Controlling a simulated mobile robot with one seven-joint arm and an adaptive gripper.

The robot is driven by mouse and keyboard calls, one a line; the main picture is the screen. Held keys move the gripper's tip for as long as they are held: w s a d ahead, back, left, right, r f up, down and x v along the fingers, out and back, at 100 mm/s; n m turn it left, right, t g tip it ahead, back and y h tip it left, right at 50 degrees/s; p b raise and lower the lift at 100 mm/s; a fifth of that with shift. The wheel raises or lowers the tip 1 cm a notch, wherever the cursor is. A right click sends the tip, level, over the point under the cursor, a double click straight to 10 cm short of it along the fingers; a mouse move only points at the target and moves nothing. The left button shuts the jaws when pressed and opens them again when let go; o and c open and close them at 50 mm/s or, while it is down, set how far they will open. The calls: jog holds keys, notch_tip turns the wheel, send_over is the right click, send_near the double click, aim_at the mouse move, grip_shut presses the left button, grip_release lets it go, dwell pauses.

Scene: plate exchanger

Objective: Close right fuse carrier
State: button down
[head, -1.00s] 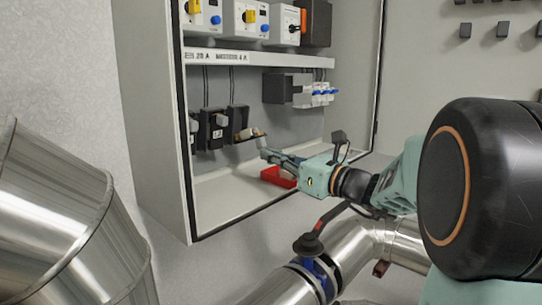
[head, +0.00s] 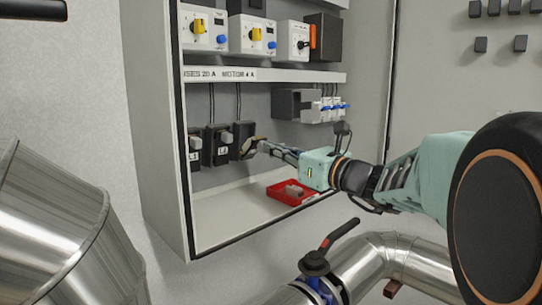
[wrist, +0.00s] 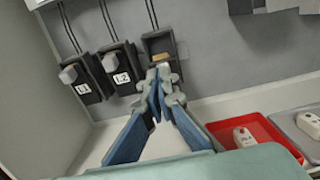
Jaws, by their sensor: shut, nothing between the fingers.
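Three black fuse holders hang in a row on the cabinet's back wall. The left one, L1 (wrist: 85,80), and the middle one, L2 (wrist: 121,70), have grey handles close against their fronts. The right fuse carrier (wrist: 158,41) is a dark frame with a tan piece showing inside; its lower part is hidden behind my fingers. It also shows in the head view (head: 240,140), a tan end at its front. My gripper (wrist: 164,72) is shut and empty, its tips right at the front of the right carrier. I cannot tell whether they touch it.
A red tray (head: 274,193) with a pale part in it stands on the cabinet floor, below my gripper. A grey tray (wrist: 290,125) with another part is beside it. A valve handle (head: 338,235) and steel pipes lie in front.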

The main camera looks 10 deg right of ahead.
jog(key=shift+w+a+r+p, duration=0.15)
jog(key=shift+w+a+r, duration=0.3)
jog(key=shift+r, duration=0.4)
jog(key=shift+w+a+r+p, duration=0.15)
jog(key=shift+w+a+r, duration=0.15)
jog(key=shift+w+r, duration=0.45)
jog(key=shift+w+a+r+p, duration=0.15)
jog(key=shift+w+a+r, duration=0.25)
jog(key=shift+r, duration=0.55)
jog(key=shift+a+r, duration=0.1)
jog(key=shift+r, duration=0.1)
